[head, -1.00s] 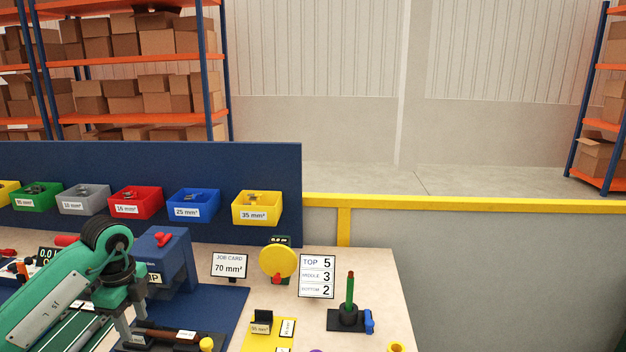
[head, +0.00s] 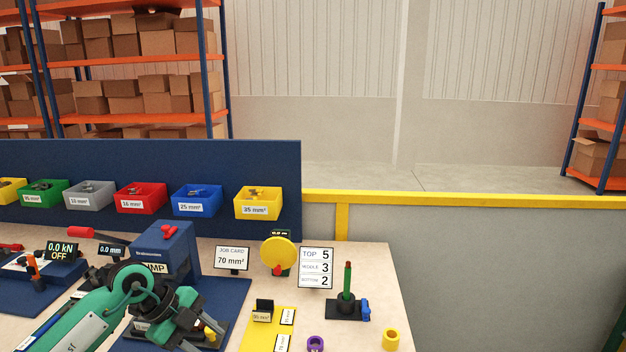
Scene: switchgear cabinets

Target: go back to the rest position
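My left arm comes in from the lower left in the head view. Its gripper (head: 203,337) is low over the dark blue mat (head: 232,300), near the bottom edge of the picture. Two grey fingers show with a gap between them, and I see nothing held there. The fingertips partly cover a black holder on the mat. My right gripper is not in view.
A blue press (head: 170,250) stands behind my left arm. The job card (head: 232,258), a yellow disc (head: 279,252), a number board (head: 316,268) and a post (head: 347,285) stand to the right. Coloured bins (head: 198,199) line the blue back panel.

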